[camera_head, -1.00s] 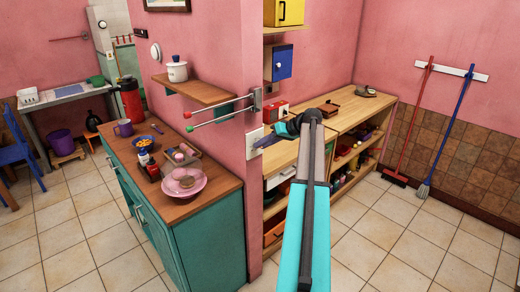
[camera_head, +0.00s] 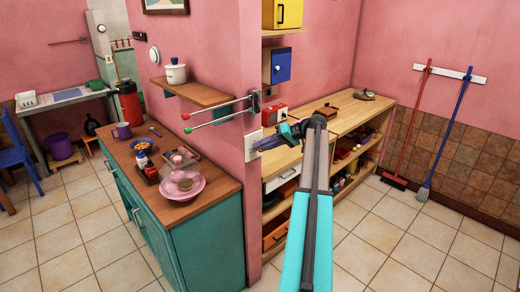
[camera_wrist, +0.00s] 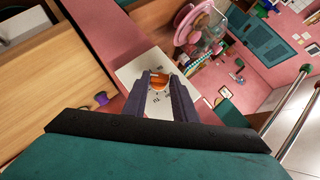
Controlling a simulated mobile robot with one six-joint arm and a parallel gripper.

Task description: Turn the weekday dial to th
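The weekday dial is an orange knob (camera_wrist: 158,81) on a white plate (camera_wrist: 130,72) with small dark letters around it, too small to read surely. The plate (camera_head: 252,145) is on the end of the pink wall in the head view, where my gripper hides the knob. My gripper (camera_wrist: 159,76) points at the plate, one dark finger on each side of the knob. Its fingers are apart with the knob showing in the gap; I cannot tell whether they touch it. In the head view my gripper (camera_head: 263,144) is close to the plate.
Two rods (camera_head: 220,115) with red and green tips stick out from the wall above the plate. A teal cabinet (camera_head: 210,235) with a pink bowl (camera_head: 178,195) stands left. A wooden shelf unit (camera_head: 345,120) stands right. Tiled floor is open in front.

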